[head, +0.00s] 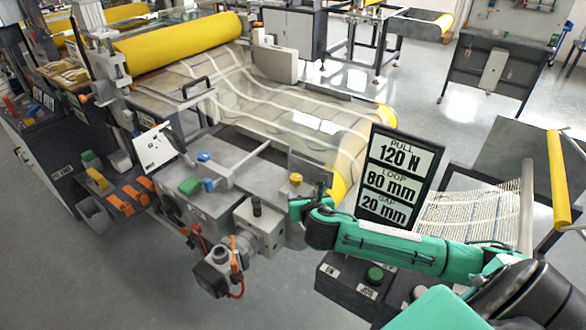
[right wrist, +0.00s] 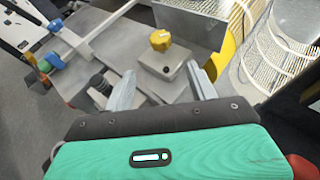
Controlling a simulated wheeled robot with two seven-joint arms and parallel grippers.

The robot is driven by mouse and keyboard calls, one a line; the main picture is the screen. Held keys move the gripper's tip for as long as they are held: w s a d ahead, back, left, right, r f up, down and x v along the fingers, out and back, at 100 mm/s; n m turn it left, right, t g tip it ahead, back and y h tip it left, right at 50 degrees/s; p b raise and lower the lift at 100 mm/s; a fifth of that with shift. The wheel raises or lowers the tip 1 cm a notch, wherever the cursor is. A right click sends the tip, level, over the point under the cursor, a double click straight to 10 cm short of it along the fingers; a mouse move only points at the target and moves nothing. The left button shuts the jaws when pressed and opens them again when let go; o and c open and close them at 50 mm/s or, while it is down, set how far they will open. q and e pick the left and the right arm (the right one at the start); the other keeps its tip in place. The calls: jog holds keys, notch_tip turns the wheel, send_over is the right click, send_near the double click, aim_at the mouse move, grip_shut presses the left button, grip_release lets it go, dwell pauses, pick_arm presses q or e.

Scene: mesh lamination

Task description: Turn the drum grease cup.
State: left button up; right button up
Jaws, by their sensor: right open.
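The drum grease cup appears to be the yellow faceted cap (right wrist: 161,40) on a grey block (right wrist: 163,68) in the right wrist view. In the head view the yellow cap (head: 296,178) shows small at the end of the machine, just beyond my right gripper (head: 299,200). In the right wrist view my right gripper (right wrist: 161,75) is open and empty. Its two fingers are spread on either side of the grey block, with the cap ahead of and between the tips, apart from them. My left gripper is in neither view.
A yellow roller (head: 180,44) and mesh web (head: 285,95) run across the machine. A sign (head: 398,175) reading "PULL 120 N" stands right of my right gripper. A button box (head: 350,280) is below my right arm.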

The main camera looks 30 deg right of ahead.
aim_at(296, 178)
jog(key=x, duration=0.2)
jog(key=r+x, duration=0.1)
jog(key=x, duration=0.1)
jog(key=shift+w+d+f+p, duration=0.1)
jog(key=shift+w+d+p, duration=0.15)
jog(key=shift+p, duration=0.15)
jog(key=x, duration=0.8)
jog(key=shift+a+p, duration=0.1)
jog(key=shift+p, duration=0.3)
jog(key=shift+w+f, duration=0.15)
jog(key=shift+w, duration=0.35)
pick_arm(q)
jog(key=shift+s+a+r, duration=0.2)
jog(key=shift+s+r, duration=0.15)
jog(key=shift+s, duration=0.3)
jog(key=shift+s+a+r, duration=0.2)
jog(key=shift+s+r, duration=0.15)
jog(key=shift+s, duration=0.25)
pick_arm(e)
jog(key=shift+f, duration=0.1)
jog(key=c, duration=1)
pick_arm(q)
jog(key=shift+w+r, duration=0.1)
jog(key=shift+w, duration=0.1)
